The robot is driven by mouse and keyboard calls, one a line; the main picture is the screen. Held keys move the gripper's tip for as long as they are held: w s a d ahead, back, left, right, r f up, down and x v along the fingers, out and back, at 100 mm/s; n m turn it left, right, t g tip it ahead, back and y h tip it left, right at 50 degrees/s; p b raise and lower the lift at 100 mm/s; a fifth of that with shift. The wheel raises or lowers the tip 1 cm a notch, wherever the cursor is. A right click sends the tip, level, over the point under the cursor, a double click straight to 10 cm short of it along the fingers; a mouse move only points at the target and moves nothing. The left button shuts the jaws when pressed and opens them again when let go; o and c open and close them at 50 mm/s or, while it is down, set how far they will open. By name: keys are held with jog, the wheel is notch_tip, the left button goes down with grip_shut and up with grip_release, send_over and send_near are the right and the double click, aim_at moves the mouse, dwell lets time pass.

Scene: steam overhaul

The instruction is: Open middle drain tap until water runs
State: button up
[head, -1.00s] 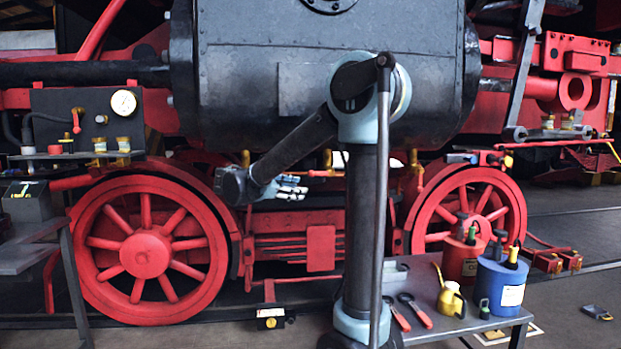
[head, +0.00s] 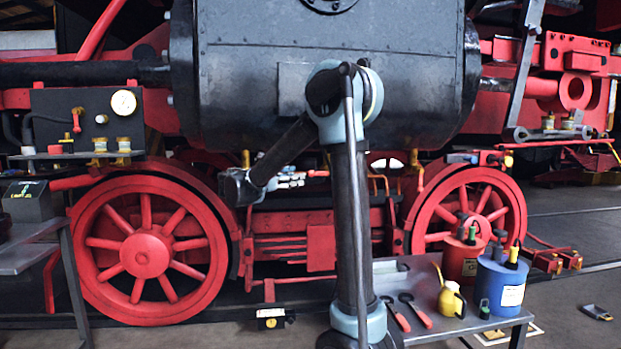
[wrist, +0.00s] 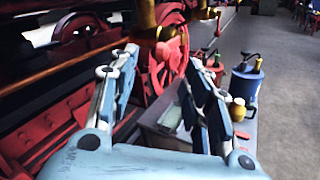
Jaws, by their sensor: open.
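Brass drain taps hang under the black cylinder (head: 330,90). In the head view the left one (head: 246,158) and the right one (head: 413,158) show; the middle one is hidden behind my arm. My gripper (head: 293,180) is below the cylinder, left of my upright arm link. In the wrist view my gripper (wrist: 163,78) is open and empty, its two fingers apart. A brass tap (wrist: 154,48), seemingly the middle one, hangs just beyond and above the fingertips, with no contact visible. A farther tap (wrist: 207,12) shows to its right. I see no running water.
Red spoked wheels (head: 143,255) stand on both sides. A grey table (head: 440,328) at the lower right holds pliers, a yellow oil can (head: 451,299), and red and blue containers (head: 502,283). A gauge panel (head: 88,120) is at the left.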

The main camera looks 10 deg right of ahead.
aim_at(311, 173)
jog(key=x, duration=0.9)
jog(key=shift+a, duration=0.1)
grip_shut()
